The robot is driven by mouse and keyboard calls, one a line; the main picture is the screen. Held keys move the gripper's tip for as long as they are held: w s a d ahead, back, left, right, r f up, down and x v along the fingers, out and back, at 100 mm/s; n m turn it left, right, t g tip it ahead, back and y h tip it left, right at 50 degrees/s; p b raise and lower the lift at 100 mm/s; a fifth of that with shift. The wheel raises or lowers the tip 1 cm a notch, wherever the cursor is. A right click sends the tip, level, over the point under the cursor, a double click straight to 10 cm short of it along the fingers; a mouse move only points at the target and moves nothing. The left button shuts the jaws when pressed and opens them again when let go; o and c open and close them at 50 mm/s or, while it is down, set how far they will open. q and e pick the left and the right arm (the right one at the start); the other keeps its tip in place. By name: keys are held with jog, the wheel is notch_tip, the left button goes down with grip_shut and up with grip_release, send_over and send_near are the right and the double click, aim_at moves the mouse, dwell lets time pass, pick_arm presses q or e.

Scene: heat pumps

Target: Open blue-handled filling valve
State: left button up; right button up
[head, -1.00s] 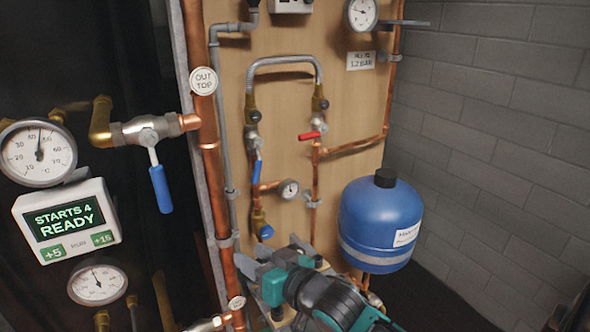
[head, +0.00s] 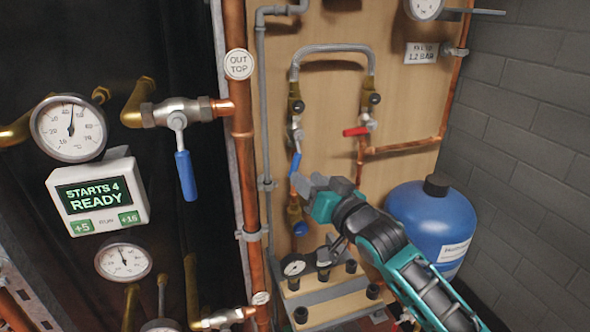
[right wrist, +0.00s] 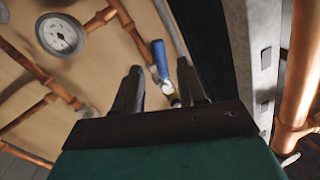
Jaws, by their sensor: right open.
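The filling valve's blue handle (head: 295,164) hangs down, slightly tilted, from a valve on the left leg of the grey hose loop on the wooden board. My right gripper (head: 304,183) is just below and to the right of this handle in the head view. In the right wrist view, the blue handle (right wrist: 160,60) shows between and beyond the two open, empty fingers (right wrist: 160,82). The picture there looks upside down. I cannot tell whether a finger touches the handle. My left gripper is not in view.
A red-handled valve (head: 356,131) is on the loop's right leg. A round blue knob (head: 299,228) sits below. A larger blue lever (head: 186,176) hangs at the left. A copper pipe (head: 240,150) and blue tank (head: 425,215) flank the work area. A gauge (right wrist: 60,35) is near the gripper.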

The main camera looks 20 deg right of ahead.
aim_at(296, 155)
jog(key=shift+x, duration=3.2)
jog(key=shift+c, duration=0.3)
grip_shut()
